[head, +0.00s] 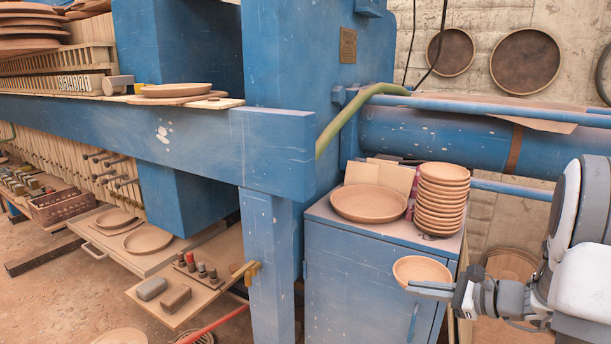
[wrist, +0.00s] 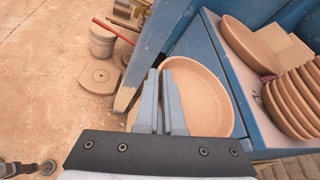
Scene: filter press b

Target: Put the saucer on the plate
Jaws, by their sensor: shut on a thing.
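The saucer (head: 422,270) is a small, shallow tan clay dish. My gripper (head: 414,286) is shut on its near rim and holds it in front of the blue cabinet, below the cabinet top's level. In the wrist view my gripper (wrist: 160,76) has its fingers over the left wall of the saucer (wrist: 208,92), whose inside is empty. The plate (head: 369,203) is a wider tan dish, lying empty on the cabinet top left of a stack. Part of the plate (wrist: 246,44) shows in the wrist view, beyond the saucer.
A stack of several clay dishes (head: 441,200) stands right of the plate on the cabinet (head: 354,265). Flat tan boards (head: 385,174) lean behind the plate. A blue press post (head: 267,265) rises left of the cabinet. A large blue cylinder (head: 455,138) runs behind.

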